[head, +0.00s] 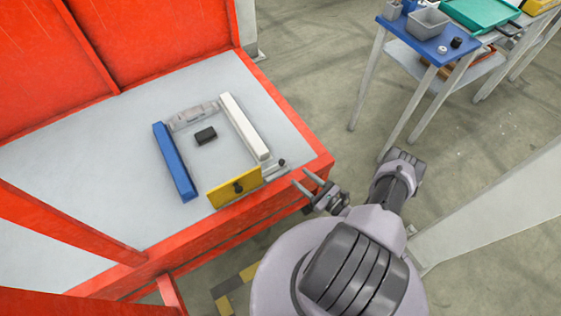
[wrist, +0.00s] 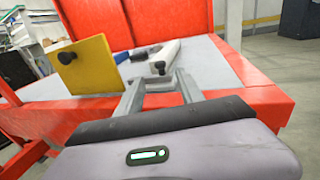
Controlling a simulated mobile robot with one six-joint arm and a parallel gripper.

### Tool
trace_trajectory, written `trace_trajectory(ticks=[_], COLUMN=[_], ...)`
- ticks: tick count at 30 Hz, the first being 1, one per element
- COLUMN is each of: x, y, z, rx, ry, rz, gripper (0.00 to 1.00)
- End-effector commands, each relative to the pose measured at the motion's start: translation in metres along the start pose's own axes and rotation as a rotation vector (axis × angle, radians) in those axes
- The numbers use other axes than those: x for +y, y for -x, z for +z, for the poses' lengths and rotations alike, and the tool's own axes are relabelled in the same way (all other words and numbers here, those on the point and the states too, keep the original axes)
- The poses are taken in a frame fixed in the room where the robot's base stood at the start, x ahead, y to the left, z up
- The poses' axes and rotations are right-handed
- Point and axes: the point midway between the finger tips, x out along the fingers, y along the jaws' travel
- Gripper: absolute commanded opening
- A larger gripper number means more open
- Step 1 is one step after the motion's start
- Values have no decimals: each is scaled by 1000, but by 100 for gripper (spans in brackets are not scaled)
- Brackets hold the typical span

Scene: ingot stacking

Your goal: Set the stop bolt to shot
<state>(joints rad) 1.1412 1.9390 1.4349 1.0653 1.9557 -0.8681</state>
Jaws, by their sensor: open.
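The stop bolt appears to be the small grey piece with a dark knob (head: 281,162) at the near end of the white bar; the knob also shows in the wrist view (wrist: 160,67). Whether it is shot or drawn I cannot tell. A yellow plate (head: 225,191) with a dark knob stands upright beside it, across the near end between the blue and white bars; it is at the left in the wrist view (wrist: 92,65). My gripper (head: 302,178) is open and empty, just off the table's right edge, its fingers pointing toward the bolt but apart from it.
A blue bar (head: 174,160), a white bar (head: 243,125) and a grey end piece (head: 192,115) frame a small black block (head: 205,135) on the grey tabletop (head: 100,155). The table has a raised orange rim (head: 318,166). A blue side table (head: 425,35) with bins stands farther back.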

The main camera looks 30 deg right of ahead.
Motion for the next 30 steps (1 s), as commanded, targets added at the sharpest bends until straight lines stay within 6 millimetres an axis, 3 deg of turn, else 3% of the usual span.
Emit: trace_trajectory(ticks=[3,9,15,23,26,30], x=[2,1,0,0,0,0], y=[-37,-84,-105,-107,-107,-107], z=[-4,-2,-1,0,0,0], rx=[-1,-1,0,0,0,0], ry=[2,3,2,1,1,1], rz=[9,6,3,2,2,3], gripper=[45,45,45,45,31,4])
